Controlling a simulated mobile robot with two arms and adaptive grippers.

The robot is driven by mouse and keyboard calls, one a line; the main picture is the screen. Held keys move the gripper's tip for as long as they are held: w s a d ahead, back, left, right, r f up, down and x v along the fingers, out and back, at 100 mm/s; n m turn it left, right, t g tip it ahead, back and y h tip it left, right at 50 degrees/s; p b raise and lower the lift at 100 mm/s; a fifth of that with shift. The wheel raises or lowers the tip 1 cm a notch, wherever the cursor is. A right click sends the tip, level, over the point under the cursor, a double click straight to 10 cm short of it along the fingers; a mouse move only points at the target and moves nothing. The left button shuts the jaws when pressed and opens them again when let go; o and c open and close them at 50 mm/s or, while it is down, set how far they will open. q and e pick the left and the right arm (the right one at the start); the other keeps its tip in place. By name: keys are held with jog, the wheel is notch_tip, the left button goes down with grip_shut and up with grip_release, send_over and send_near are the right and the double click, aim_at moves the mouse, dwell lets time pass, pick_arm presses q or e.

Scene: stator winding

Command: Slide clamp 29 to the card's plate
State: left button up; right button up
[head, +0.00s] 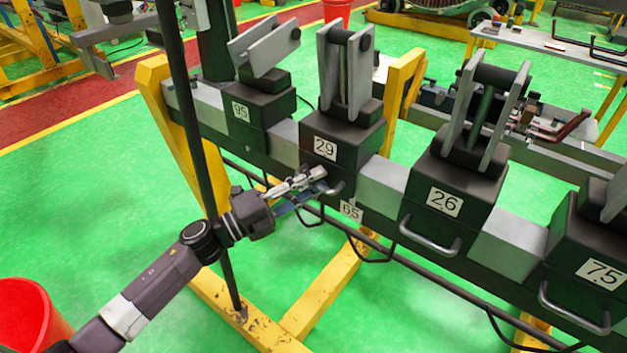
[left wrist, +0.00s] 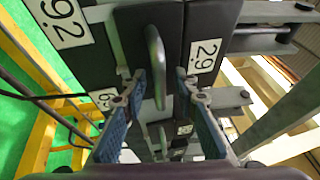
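Clamp 29 (head: 343,140) is a dark block with a grey upright lever on top, sitting on the long beam between clamps 95 and 26. Its curved grey handle (head: 335,189) sticks out at the lower front. My left gripper (head: 318,180) is at this handle. In the left wrist view its two blue-padded fingers (left wrist: 159,85) are spread, with the handle (left wrist: 154,62) showing between them; contact cannot be told. A small plate marked 65 (head: 351,211) is on the beam, low between clamps 29 and 26. I see no card. My right gripper is not in view.
Clamp 95 (head: 252,115) stands left of clamp 29; clamp 26 (head: 455,195) and clamp 75 (head: 590,250) stand to the right. Grey blocks (head: 382,184) show between them. Yellow legs (head: 285,330) carry the beam. A dark pole (head: 190,130) stands in front. A red bucket (head: 28,318) is at lower left.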

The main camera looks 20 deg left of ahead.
pick_arm(q)
grip_shut()
dwell(0.3)
jog(key=shift+d, duration=0.1)
